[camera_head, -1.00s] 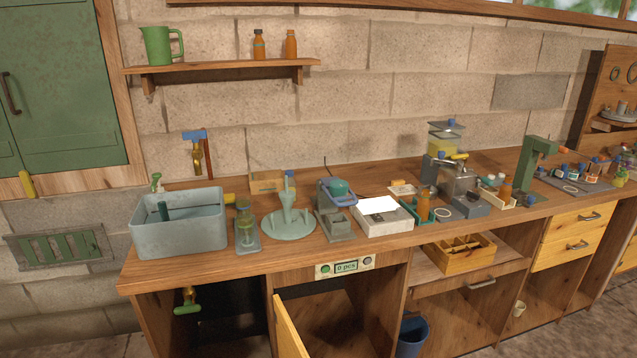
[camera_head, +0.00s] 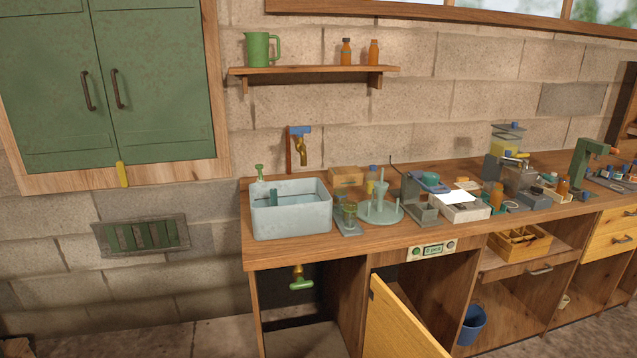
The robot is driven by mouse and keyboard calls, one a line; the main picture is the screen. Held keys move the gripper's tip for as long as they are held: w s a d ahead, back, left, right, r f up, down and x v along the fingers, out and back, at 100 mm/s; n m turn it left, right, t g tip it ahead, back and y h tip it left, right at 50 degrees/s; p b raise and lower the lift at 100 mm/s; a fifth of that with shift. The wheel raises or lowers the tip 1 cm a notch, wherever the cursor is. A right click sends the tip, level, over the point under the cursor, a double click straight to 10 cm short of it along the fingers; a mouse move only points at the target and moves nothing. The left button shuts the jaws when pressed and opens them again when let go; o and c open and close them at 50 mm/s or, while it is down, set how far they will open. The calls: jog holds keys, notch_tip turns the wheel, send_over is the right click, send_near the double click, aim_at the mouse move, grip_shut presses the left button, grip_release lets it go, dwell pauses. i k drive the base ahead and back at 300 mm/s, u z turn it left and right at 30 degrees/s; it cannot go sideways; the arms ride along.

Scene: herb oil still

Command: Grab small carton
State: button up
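A small tan box (camera_head: 346,176), which looks like a carton, stands at the back of the wooden bench near the wall. It is just right of the grey sink basin (camera_head: 290,216) and partly hidden by things in front of it. I cannot make out any print on it. My gripper is not in view.
The wooden bench (camera_head: 300,254) holds a pale green stand (camera_head: 381,208), a white-topped scale (camera_head: 461,209) and several bottles. A yellow cabinet door (camera_head: 400,325) hangs open below. A green wall cabinet (camera_head: 160,85) is at upper left. A blue bucket (camera_head: 473,325) stands under the bench.

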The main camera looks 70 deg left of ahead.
aim_at(346, 177)
jog(key=u, duration=0.05)
jog(key=k, duration=0.35)
jog(key=u, duration=2.25)
